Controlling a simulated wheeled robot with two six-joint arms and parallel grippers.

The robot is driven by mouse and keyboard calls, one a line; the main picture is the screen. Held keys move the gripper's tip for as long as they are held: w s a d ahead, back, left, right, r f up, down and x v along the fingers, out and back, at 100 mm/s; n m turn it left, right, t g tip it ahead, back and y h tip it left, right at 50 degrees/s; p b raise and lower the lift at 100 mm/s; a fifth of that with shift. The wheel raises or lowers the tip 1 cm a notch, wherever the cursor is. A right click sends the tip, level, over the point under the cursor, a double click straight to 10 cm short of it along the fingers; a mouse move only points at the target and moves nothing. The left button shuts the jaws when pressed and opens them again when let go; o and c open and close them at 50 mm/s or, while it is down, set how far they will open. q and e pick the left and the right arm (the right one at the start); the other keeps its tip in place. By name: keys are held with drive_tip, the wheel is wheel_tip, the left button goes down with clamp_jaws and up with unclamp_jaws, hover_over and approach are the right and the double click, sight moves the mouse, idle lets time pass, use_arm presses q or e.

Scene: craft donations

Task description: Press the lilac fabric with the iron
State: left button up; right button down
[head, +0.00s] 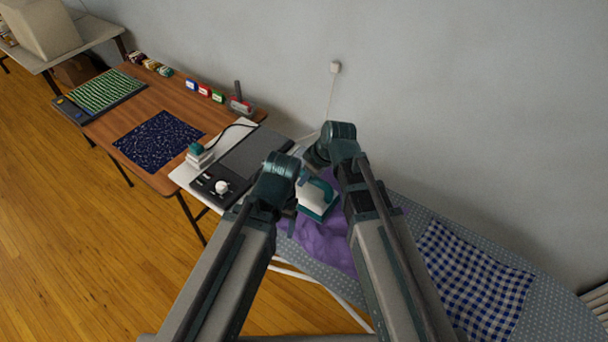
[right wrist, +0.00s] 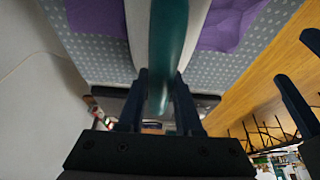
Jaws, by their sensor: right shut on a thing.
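The iron (head: 317,203), white with a teal handle, is over the lilac fabric (head: 325,242) on the ironing board. My right gripper (head: 309,172) is shut on the iron's teal handle, which runs between its fingers in the right wrist view (right wrist: 160,95). The lilac fabric (right wrist: 225,25) shows on both sides of the iron there; I cannot tell if the soleplate touches it. Part of the fabric is hidden by my arms. My left gripper (head: 291,217) is beside the iron, partly hidden; its fingers show spread apart in the right wrist view (right wrist: 300,75).
The grey dotted ironing board (head: 400,212) carries a blue checked cloth (head: 470,278) to the right. A grey panel with a white knob (head: 222,187) and a small white-and-teal object (head: 198,154) lie left. A wooden table (head: 185,105) holds navy fabric (head: 158,141). The wall is behind.

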drive_tip(key=s+d, duration=0.7)
drive_tip(key=d, duration=0.3)
drive_tip(key=shift+s+d, duration=0.4)
idle(0.4)
use_arm(q)
drive_tip(key=shift+s+d, duration=0.1)
idle(0.5)
